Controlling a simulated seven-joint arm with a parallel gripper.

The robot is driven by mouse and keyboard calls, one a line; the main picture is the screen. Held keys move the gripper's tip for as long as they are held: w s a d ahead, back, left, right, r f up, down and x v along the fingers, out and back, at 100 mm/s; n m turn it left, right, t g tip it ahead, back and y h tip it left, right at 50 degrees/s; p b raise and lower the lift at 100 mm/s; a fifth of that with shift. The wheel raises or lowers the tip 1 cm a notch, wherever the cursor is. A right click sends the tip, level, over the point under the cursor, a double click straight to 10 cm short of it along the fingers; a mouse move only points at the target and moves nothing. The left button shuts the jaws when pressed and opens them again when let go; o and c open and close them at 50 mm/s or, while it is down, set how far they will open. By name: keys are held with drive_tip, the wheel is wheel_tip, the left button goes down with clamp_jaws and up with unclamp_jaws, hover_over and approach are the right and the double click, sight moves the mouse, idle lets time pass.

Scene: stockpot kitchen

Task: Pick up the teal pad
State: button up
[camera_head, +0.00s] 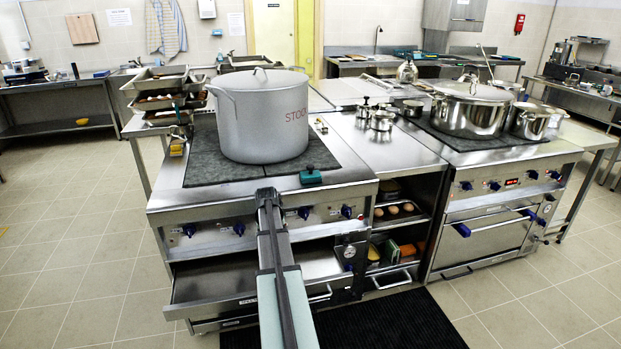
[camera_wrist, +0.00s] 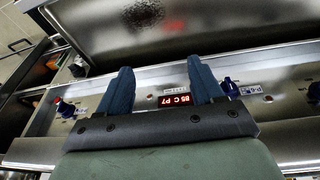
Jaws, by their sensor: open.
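A small teal pad (camera_head: 311,177) with a dark top piece lies on the front edge of the left stove, just right of the big pot's base. My gripper (camera_head: 268,197) is at the front of this stove, left of the pad and apart from it; its fingers are hard to make out there. In the wrist view my gripper (camera_wrist: 160,70) is open and empty, with two blue fingers spread before the control panel. The pad is not seen in the wrist view.
A large grey stockpot (camera_head: 262,115) stands on the left stove's dark top. Blue knobs (camera_head: 347,212) line the front panel, above an open drawer (camera_head: 215,283). Stacked trays (camera_head: 160,90) stand left; a steel pot (camera_head: 470,110) stands on the right stove.

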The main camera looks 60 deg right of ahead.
drive_tip(key=d+r+m+h, duration=0.1)
drive_tip(key=d+r, duration=1)
drive_tip(key=r, duration=0.1)
drive_tip(key=m+h, duration=0.2)
drive_tip(key=m, duration=0.1)
approach(310, 166)
drive_tip(key=w+a+r, duration=0.2)
drive_tip(key=a+r, duration=0.1)
drive_tip(key=d+f+m, duration=0.1)
drive_tip(key=f, duration=0.1)
drive_tip(key=d+f+m+g, duration=0.1)
drive_tip(key=d+f+m, duration=0.1)
drive_tip(key=d+f+m+y, duration=0.1)
drive_tip(key=d+f, duration=0.1)
drive_tip(key=f, duration=0.1)
drive_tip(key=shift+d+f+m+g, duration=0.15)
drive_tip(key=shift+d+m+g, duration=0.15)
drive_tip(key=shift+m, duration=0.1)
drive_tip(key=shift+s+x, duration=0.2)
drive_tip(key=shift+x, duration=1.15)
drive_tip(key=shift+s+x, duration=0.2)
drive_tip(key=shift+x, duration=1.1)
drive_tip(key=shift+d, duration=0.15)
drive_tip(key=shift+c, duration=0.2)
